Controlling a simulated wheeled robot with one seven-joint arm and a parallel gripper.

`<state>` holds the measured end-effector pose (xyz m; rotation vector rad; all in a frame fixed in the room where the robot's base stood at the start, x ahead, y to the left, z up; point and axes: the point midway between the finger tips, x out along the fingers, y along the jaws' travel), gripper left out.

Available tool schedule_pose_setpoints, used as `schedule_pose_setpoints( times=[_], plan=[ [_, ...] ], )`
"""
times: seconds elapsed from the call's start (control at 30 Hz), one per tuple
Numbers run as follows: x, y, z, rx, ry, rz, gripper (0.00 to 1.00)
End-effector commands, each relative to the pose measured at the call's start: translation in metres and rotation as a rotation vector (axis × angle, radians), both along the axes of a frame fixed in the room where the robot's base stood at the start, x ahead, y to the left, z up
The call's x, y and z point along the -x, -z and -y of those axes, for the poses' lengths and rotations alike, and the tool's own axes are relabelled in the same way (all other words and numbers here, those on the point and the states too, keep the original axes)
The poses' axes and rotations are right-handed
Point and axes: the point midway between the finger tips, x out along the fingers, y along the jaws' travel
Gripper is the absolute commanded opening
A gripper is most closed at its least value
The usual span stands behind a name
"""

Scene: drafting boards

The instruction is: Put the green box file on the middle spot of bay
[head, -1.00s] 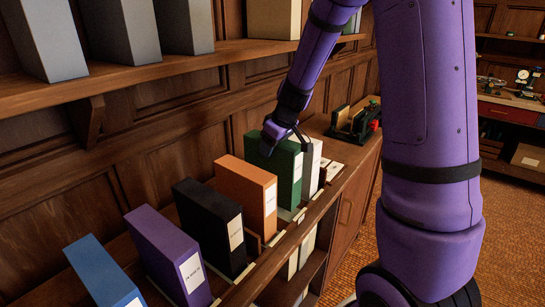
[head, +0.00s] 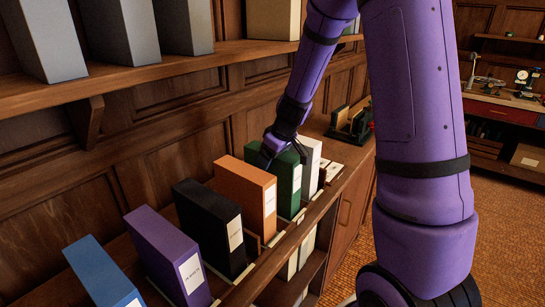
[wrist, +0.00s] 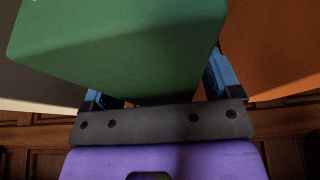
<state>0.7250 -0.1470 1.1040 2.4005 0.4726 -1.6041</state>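The green box file (head: 288,180) stands upright in the row on the wooden cabinet, between the orange box file (head: 246,195) and the white box file (head: 311,165). My gripper (head: 285,150) comes down on its top from above, with a finger at either side. In the wrist view the green box file (wrist: 120,45) fills the space between the blue-padded fingers (wrist: 160,90) and hides part of the left one. My gripper is shut on it. Its base and any gap under it are hard to see.
A black box file (head: 210,225), a purple one (head: 168,255) and a blue one (head: 100,272) stand nearer in the row. A rail with pale labels runs along the front. Grey files (head: 120,30) stand on the shelf above. A dark rack (head: 350,120) is beyond the white file.

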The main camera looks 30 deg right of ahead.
Motion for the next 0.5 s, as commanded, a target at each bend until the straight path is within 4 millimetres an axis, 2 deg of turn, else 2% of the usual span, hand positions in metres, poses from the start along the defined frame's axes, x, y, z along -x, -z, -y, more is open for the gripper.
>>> schedule_pose_setpoints(
  times=[0.27,0.5],
  plan=[
    [0.001,-0.008,0.0,-0.001,0.0,0.002,0.84],
    [0.015,-0.045,0.006,-0.001,-0.001,0.005,0.84]
  ],
)
